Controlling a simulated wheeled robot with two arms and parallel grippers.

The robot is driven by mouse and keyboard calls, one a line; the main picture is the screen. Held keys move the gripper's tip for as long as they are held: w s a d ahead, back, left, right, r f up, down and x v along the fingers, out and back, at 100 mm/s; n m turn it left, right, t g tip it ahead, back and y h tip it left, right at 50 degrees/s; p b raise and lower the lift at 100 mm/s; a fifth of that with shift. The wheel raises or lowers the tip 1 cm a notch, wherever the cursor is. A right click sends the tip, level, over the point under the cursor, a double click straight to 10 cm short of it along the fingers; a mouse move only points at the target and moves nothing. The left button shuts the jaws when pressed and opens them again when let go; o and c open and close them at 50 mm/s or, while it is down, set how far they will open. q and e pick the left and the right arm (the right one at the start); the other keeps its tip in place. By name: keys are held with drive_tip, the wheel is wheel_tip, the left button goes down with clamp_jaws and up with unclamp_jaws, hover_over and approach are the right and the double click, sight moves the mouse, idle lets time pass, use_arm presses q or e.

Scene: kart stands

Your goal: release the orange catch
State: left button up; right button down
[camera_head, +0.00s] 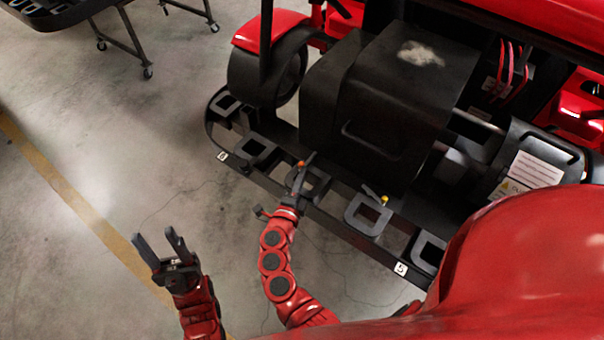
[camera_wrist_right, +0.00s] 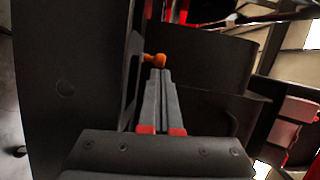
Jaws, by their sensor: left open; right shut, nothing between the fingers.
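The orange catch (camera_head: 301,163) shows as a small orange knob on the kart's black side rail. In the right wrist view the rounded orange knob (camera_wrist_right: 156,60) sits just beyond my fingertips. My right gripper (camera_head: 298,180) is shut with nothing between its fingers. In the right wrist view its closed fingertips (camera_wrist_right: 159,74) appear right at the knob and overlap its lower edge. I cannot tell whether they touch it. My left gripper (camera_head: 156,237) is open and empty over the floor, well left of the rail.
A yellow catch (camera_head: 384,200) sits further right along the rail (camera_head: 335,222). A large black box-shaped housing (camera_head: 395,100) stands behind the rail, with a wheel (camera_head: 262,75) to its left. Open concrete floor lies at left, with a wheeled stand (camera_head: 130,40) at the back.

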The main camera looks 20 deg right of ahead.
idle(0.3)
drive_tip(key=shift+w+a+f+m+h+b, duration=0.1)
drive_tip(key=shift+a+f+m+h+b, duration=0.15)
drive_tip(key=shift+h+b, duration=0.2)
drive_tip(key=shift+d+r+g, duration=0.1)
drive_tip(key=shift+g, duration=0.2)
